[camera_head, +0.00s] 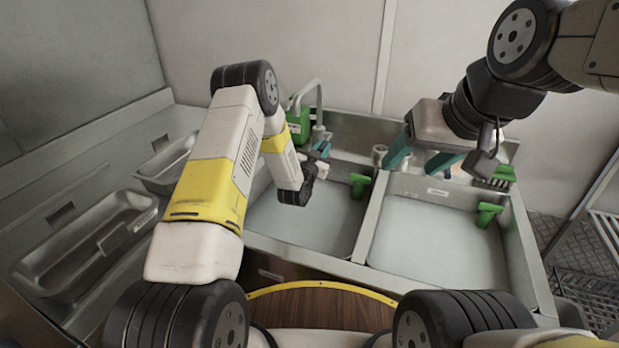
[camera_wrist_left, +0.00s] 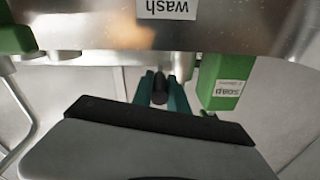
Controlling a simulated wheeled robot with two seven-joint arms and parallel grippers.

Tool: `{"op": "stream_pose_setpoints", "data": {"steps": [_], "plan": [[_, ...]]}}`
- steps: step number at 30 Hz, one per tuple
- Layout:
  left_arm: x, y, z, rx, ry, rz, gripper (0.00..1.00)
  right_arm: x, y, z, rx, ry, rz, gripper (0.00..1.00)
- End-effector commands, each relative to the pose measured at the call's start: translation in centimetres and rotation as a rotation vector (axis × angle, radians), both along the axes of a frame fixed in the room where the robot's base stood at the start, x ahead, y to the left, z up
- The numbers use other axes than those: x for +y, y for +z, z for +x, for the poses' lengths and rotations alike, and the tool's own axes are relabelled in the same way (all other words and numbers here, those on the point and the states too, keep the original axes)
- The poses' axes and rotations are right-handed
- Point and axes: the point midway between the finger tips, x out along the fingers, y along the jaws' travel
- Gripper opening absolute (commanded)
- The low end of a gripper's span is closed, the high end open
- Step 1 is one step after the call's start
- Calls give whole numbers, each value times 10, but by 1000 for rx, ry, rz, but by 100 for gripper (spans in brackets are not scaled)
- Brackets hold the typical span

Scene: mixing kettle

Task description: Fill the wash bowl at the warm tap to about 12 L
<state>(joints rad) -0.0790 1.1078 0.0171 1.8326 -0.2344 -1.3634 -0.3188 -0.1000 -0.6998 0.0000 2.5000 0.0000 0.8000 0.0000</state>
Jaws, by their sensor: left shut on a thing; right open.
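The sink has two basins. The left basin (camera_head: 305,222) and the right basin (camera_head: 435,240) both show a flat pale grey surface; I cannot tell water level. A grey gooseneck tap (camera_head: 318,100) stands behind the left basin. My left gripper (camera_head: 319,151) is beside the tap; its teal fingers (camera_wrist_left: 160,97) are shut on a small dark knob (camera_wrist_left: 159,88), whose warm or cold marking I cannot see. My right gripper (camera_head: 420,158) is open behind the right basin.
A green soap container (camera_head: 299,124) stands behind the left basin; its label shows in the left wrist view (camera_wrist_left: 229,88). A metal cup (camera_head: 379,153) is on the back ledge.

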Motion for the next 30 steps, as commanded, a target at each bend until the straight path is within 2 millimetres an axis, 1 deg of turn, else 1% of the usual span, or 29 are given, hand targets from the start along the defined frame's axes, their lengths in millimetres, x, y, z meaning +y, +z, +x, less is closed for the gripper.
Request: {"op": "stream_pose_setpoints", "data": {"steps": [3,4,7,17,20,30], "plan": [[0,-3,-1,10,0,2,0,0,0,0,0,0,0,61],[0,-3,-1,10,0,2,25,0,0,0,0,0,0,61],[0,-3,-1,10,0,2,44,0,0,0,0,0,0,61],[1,-2,-2,8,1,2,44,0,0,0,0,0,0,61],[3,-2,-10,9,0,2,44,0,0,0,0,0,0,61],[16,-3,-50,9,1,1,44,0,0,0,0,0,0,61]]}}
